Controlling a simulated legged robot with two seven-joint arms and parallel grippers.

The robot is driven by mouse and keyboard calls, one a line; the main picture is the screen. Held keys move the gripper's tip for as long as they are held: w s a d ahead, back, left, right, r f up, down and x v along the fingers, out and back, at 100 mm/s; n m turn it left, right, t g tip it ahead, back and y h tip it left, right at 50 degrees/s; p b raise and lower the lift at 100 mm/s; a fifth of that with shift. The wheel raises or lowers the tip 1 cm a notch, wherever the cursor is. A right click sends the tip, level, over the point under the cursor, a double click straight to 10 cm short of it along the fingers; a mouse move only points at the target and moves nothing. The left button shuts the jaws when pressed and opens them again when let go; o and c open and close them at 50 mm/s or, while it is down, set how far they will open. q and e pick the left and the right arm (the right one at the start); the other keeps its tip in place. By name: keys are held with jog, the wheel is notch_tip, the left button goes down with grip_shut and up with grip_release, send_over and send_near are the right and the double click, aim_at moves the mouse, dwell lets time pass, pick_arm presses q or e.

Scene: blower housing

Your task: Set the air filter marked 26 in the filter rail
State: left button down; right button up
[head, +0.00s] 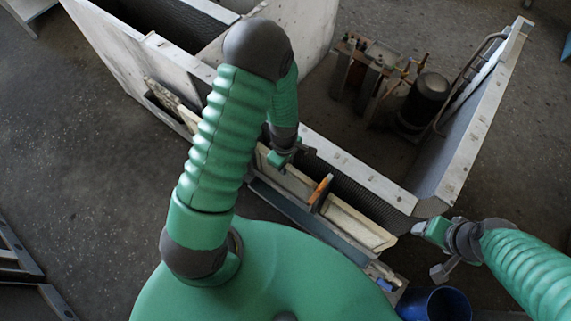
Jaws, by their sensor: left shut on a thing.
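A long pale-framed panel, which looks like the air filter (352,222), stands along the near side of the metal housing, over a grey rail (318,222). No number is readable on it. My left gripper (281,160) is at the panel's upper edge, left of its middle, and is shut on it. My arm hides part of the panel's left end. My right gripper (420,229) is just beyond the panel's right end, apart from it. Its fingers are too small to read. I cannot tell whether the panel sits fully in the rail.
An orange-topped piece (320,188) crosses the panel's middle. The housing (370,172) holds a black cylinder (427,98) and copper pipes at the back. A blue bin (437,304) stands at bottom right. The floor at left is mostly clear.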

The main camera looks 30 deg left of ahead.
pick_arm(q)
jog(key=shift+f, duration=0.15)
jog(key=c, duration=1.2)
grip_release()
jog(key=shift+o, duration=0.4)
jog(key=o, duration=0.4)
jog(key=shift+a+r+p, duration=0.1)
jog(key=shift+r+p, duration=3.7)
jog(key=shift+r, duration=0.45)
